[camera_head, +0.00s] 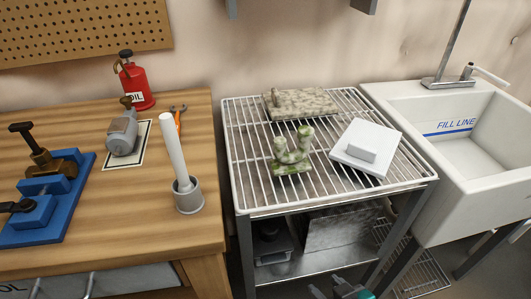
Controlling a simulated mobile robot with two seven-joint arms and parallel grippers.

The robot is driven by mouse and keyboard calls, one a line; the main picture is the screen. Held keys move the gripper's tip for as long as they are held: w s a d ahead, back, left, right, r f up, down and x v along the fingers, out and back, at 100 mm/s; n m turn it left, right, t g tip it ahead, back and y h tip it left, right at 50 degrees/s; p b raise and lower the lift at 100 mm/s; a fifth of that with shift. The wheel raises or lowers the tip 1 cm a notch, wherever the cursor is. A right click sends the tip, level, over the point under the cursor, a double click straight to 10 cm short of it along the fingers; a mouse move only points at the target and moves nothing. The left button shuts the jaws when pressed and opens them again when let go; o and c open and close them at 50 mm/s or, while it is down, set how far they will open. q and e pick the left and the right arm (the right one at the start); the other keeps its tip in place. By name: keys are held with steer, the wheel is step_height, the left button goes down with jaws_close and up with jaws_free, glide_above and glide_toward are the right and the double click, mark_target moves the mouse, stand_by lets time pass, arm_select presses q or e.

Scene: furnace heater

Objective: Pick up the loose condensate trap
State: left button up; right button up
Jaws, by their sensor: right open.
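What looks like the loose condensate trap is a mottled green and white piece with two upright stubs (292,152). It stands on the white wire rack (232,178), near the middle. My right gripper (338,290) shows only in part at the bottom edge, open, well below and in front of the rack top. It is apart from the trap, and nothing shows between its fingers. My left gripper is out of view.
A mottled slab (300,102) and a white square plate with a block (352,150) also lie on the rack. The wooden bench (110,225) at left holds a blue vise (45,212), a red oil can (136,85) and a white tube in a grey cup (188,196). A sink (440,190) stands right.

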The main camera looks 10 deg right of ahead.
mark_target(311, 139)
steer(key=s+d+r+g+h, duration=0.2)
steer(key=s+d+r+g, duration=0.25)
steer(key=r, duration=0.25)
steer(key=w+d+r+n+t+h, duration=0.7)
steer(key=w+d+r+t, duration=0.25)
steer(key=w+r, duration=0.35)
steer(key=w+a+r+n+t+y, duration=0.2)
steer(key=a+r+n+t+y, duration=0.3)
steer(key=r+n, duration=0.6)
steer(key=w+a+f+n+g+y, duration=0.1)
steer(key=w+a+f+n+y, duration=0.1)
steer(key=n, duration=0.5)
steer(key=w+a+f+n+g+y, duration=0.1)
steer(key=w+a+f+n+y, duration=0.1)
steer(key=n, duration=0.4)
steer(key=w+a+f+n+g+y, duration=0.1)
steer(key=w+a+f+n+y, duration=0.2)
steer(key=n, duration=0.4)
steer(key=shift+w+a+n+g+y, duration=0.2)
steer(key=shift+w+y, duration=0.2)
steer(key=shift+y, duration=0.3)
steer(key=shift+w+a+n+g+y, duration=0.1)
steer(key=shift+w+a+g+y, duration=0.1)
steer(key=shift+w+y, duration=0.35)
steer(key=shift+f+x, duration=0.2)
steer(key=shift+x, duration=1.1)
steer(key=shift+f+x, duration=0.15)
steer(key=shift+x, duration=1.2)
steer(key=shift+d, duration=0.1)
